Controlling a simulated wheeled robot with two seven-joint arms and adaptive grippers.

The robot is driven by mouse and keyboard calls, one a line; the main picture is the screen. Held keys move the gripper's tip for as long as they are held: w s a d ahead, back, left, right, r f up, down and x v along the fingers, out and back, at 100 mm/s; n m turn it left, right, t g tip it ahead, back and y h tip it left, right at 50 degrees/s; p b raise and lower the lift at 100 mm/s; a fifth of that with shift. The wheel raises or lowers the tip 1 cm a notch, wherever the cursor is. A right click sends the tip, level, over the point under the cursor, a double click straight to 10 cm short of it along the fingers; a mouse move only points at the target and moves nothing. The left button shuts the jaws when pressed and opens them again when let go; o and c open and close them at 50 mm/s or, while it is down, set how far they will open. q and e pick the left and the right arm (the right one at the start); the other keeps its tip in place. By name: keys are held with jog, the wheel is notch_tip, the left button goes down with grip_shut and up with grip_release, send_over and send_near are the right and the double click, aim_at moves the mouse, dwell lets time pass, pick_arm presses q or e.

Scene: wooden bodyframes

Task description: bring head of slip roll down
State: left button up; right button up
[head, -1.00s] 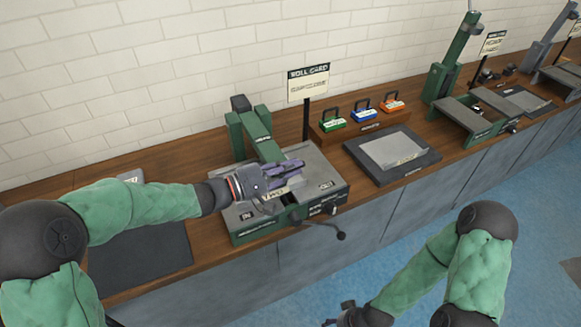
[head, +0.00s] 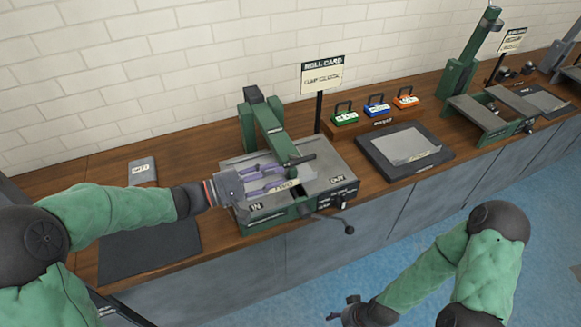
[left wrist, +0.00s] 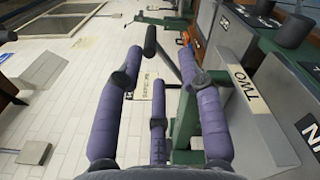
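The slip roll (head: 330,180) stands on the wooden bench, a grey-topped green machine with IN and OUT labels and a crank at its front. Its green head (head: 268,128) slopes down from the rear post toward the bed, with a black handle (head: 301,160) at its front end. How close the head is to the bed is hard to tell. My left gripper (head: 276,178) is open and empty over the bed, left of the handle. Its purple fingers (left wrist: 158,88) are spread in the left wrist view, the handle (left wrist: 150,41) beyond them. My right gripper (head: 342,311) hangs low, small and dark.
A ROLL CARD sign (head: 322,75) stands behind the machine. Green, blue and orange blocks (head: 376,107) sit in a rack to its right. A dark tray (head: 405,150) lies in front. Another green machine (head: 472,70) has its arm raised. A dark mat (head: 150,250) lies left.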

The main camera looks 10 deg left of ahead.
pick_arm(q)
jog(key=shift+r+v, duration=0.15)
jog(key=shift+v, duration=0.85)
jog(key=shift+r+v, duration=0.1)
jog(key=shift+v, duration=0.85)
